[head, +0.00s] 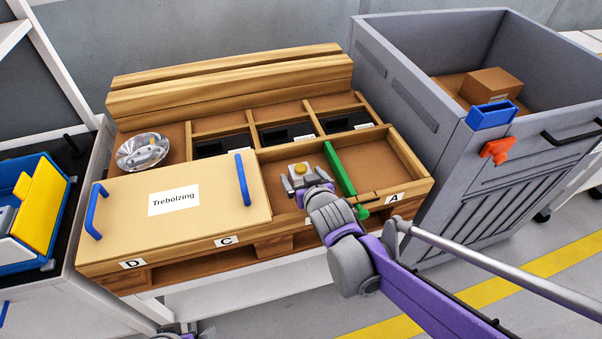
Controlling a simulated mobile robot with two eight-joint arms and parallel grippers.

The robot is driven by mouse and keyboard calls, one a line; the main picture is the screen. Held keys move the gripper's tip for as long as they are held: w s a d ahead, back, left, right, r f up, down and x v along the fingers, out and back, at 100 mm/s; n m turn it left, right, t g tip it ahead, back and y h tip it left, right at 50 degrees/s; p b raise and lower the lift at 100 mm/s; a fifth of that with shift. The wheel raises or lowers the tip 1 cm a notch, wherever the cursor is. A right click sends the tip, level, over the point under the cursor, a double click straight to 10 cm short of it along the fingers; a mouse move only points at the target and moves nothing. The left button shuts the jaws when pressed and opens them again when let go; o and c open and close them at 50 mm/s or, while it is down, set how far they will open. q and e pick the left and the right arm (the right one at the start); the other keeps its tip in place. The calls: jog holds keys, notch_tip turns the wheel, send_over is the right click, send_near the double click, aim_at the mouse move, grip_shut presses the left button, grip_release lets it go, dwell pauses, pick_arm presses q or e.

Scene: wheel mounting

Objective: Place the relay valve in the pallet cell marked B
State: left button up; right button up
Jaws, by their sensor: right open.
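A small silver-grey block with a yellow round top, which looks like the relay valve (300,168), is in the front part of the wooden pallet (256,241), left of a green bar (339,168). My right gripper (305,183) is open close around its near side; I cannot tell whether the fingers touch it, or whether it rests on the cell floor. Labels A (394,198), C (227,241) and D (132,264) show on the front edge.
A board marked Trebolzing (200,228) with blue handles covers the pallet's front left. Black parts (285,134) fill back cells; a shiny round part (143,152) lies at the back left. A grey bin (430,100) stands right, a blue-yellow crate (36,215) left.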

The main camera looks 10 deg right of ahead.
jog(key=p+v, duration=0.3)
jog(key=v, duration=0.7)
jog(key=shift+s+r, duration=0.1)
jog(key=shift+s, duration=0.1)
